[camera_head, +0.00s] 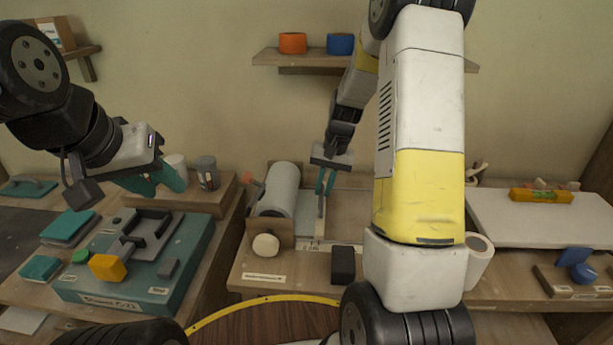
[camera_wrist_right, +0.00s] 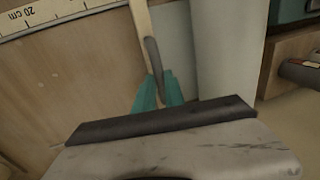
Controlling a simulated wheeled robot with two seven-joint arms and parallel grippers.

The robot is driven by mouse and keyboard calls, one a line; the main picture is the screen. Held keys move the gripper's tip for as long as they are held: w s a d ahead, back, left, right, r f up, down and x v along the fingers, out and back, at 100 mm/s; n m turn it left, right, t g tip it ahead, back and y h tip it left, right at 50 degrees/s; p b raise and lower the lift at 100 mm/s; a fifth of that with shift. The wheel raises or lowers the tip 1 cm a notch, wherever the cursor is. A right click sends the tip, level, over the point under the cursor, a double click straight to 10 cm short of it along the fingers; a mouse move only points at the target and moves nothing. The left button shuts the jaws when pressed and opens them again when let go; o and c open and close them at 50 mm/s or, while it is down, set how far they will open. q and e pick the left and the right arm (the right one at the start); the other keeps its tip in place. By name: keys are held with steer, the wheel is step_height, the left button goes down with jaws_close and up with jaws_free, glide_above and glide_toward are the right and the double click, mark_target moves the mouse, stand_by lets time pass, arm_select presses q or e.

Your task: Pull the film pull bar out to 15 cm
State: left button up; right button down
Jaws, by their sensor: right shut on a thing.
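The film pull bar (camera_head: 321,214) is a thin pale upright strip just right of the whitish film roll (camera_head: 286,186). My right gripper (camera_head: 325,183) has its teal fingers shut on the bar from above. In the right wrist view the fingers (camera_wrist_right: 158,95) close around the bar's dark grip (camera_wrist_right: 153,58), and the roll (camera_wrist_right: 226,50) stands close beside it. A scale (camera_wrist_right: 60,12) marked "20 cm" runs along the bench there. My left gripper (camera_head: 158,184) hangs at the left with its teal fingers apart and empty.
A teal case (camera_head: 190,262) with a grey tool and a yellow block lies below my left gripper. A black block (camera_head: 343,264) stands near the bench front. The wooden bench right of the bar looks clear; my right arm hides part.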

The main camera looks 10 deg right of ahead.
steer(key=s+d, duration=0.1)
steer(key=d, duration=0.3)
steer(key=s+d, duration=0.1)
steer(key=d, duration=0.3)
steer(key=s+d, duration=0.1)
steer(key=d, duration=0.3)
steer(key=shift+s+d, duration=0.25)
steer(key=shift+d, duration=0.1)
steer(key=c, duration=1.4)
jaws_free()
steer(key=shift+a, duration=0.1)
steer(key=shift+r, duration=0.15)
step_height(320, 180, up, 8)
steer(key=d, duration=0.1)
steer(key=shift+s+d+f, duration=0.2)
steer(key=shift+d+f, duration=0.05)
